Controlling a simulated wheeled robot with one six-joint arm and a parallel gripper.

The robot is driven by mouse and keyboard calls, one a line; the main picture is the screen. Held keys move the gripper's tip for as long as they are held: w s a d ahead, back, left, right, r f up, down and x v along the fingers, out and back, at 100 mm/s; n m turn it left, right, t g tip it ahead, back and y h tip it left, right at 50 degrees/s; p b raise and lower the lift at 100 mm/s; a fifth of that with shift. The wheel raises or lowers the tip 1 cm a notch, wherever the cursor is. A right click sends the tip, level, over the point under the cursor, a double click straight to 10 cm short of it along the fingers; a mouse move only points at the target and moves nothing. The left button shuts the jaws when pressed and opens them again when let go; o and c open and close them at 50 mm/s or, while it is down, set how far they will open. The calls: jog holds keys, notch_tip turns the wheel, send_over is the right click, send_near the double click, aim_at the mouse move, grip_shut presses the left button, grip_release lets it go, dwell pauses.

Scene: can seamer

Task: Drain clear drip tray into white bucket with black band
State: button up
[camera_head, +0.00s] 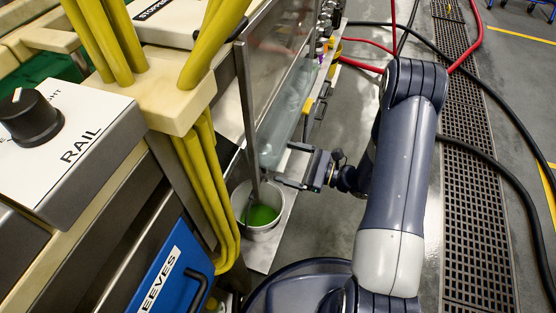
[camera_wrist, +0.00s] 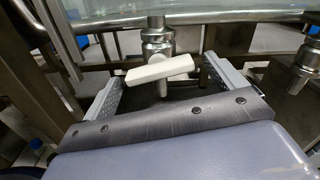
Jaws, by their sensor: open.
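The clear drip tray (camera_head: 288,112) runs along the machine's side in the head view. Its clear underside (camera_wrist: 210,14) crosses the top of the wrist view. A metal drain valve (camera_wrist: 156,38) hangs below it with a white lever handle (camera_wrist: 160,70) lying roughly crosswise, slightly tilted. My gripper (camera_wrist: 165,82) is open, with one finger on each side of the handle; I cannot tell whether either touches it. My gripper also shows beside the tray in the head view (camera_head: 300,170). A white bucket (camera_head: 266,234) holding green liquid stands below the tray's near end; I cannot make out a black band.
A second metal fitting (camera_wrist: 303,65) hangs at the right of the wrist view. Yellow pipes (camera_head: 205,170) and a blue panel (camera_head: 165,275) stand at the left. Hoses (camera_head: 500,170) cross the floor at right.

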jog(key=shift+x, duration=1.8)
jog(key=c, duration=1)
jog(key=shift+m+p, duration=0.5)
jog(key=shift+m, duration=0.9)
jog(key=o, duration=1)
